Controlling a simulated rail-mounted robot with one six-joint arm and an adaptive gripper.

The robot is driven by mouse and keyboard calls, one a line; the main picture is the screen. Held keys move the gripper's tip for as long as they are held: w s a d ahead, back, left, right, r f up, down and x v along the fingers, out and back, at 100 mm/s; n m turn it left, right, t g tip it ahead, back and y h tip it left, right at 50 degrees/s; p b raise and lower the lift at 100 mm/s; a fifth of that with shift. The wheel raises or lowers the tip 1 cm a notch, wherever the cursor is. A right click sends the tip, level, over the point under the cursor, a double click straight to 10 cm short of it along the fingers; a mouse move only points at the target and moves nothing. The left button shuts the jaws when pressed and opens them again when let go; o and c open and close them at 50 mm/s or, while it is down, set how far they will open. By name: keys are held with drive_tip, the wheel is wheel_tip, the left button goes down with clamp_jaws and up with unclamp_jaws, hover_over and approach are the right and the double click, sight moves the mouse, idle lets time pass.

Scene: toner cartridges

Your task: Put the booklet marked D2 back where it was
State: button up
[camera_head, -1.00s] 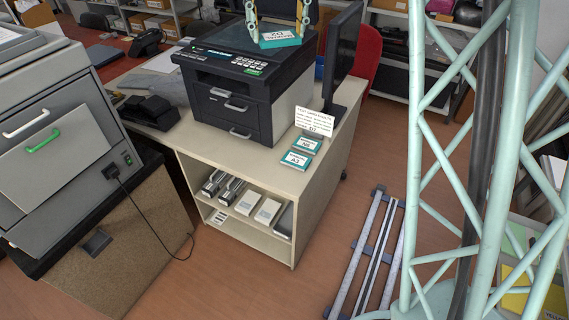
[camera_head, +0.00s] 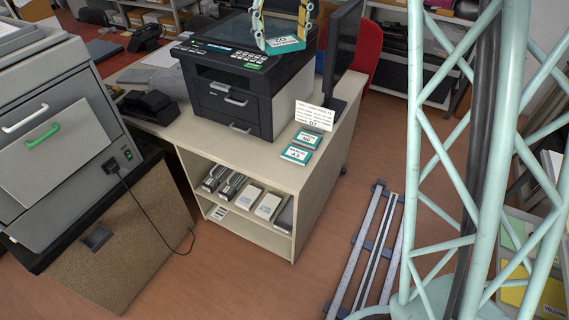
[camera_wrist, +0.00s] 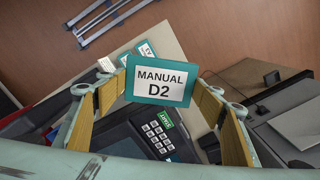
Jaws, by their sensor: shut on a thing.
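The teal booklet marked D2 (camera_wrist: 160,80) is between the fingers of my gripper (camera_wrist: 162,105) in the wrist view, its white label reading MANUAL D2. In the head view my gripper (camera_head: 282,38) is shut on the D2 booklet (camera_head: 284,46) and holds it above the right part of the printer. Two other teal booklets lie on the cabinet top right of the printer: a rear one (camera_head: 308,139) and a front one (camera_head: 297,154). A white printed card (camera_head: 315,117) marked with a code stands just behind them.
The black printer (camera_head: 240,75) stands on the cabinet (camera_head: 270,173), with a dark monitor (camera_head: 343,50) behind it to the right. Toner boxes (camera_head: 268,205) sit on the shelf below. Metal rails (camera_head: 365,250) lie on the floor at right. A strip of cabinet top in front of the booklets is bare.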

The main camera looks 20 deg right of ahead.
drive_tip(key=s+d+f+n+b, duration=0.1)
drive_tip(key=s+d+f+n, duration=0.2)
drive_tip(key=f, duration=1.1)
drive_tip(key=s+d+f+n+b, duration=0.2)
drive_tip(key=s+d+f+n, duration=0.2)
drive_tip(key=f+n, duration=1)
drive_tip(key=s+d+f+n+b, duration=0.2)
drive_tip(key=s+d+f+n, duration=0.2)
drive_tip(key=s+f+n, duration=0.4)
wheel_tip(320, 180, down, 6)
drive_tip(key=shift+s+f, duration=0.15)
drive_tip(key=shift+s, duration=0.45)
drive_tip(key=shift+w, duration=0.1)
drive_tip(key=b, duration=0.2)
hover_over(285, 174)
drive_tip(key=shift+s+d+f, duration=0.3)
drive_tip(key=shift+d+f, duration=0.15)
drive_tip(key=shift+f, duration=0.25)
drive_tip(key=shift+w+a, duration=0.3)
drive_tip(key=shift+w+a+f, duration=0.1)
drive_tip(key=shift+a+f, duration=0.15)
drive_tip(key=shift+f, duration=0.05)
drive_tip(key=shift+f+b, duration=0.65)
drive_tip(key=shift+f, duration=0.85)
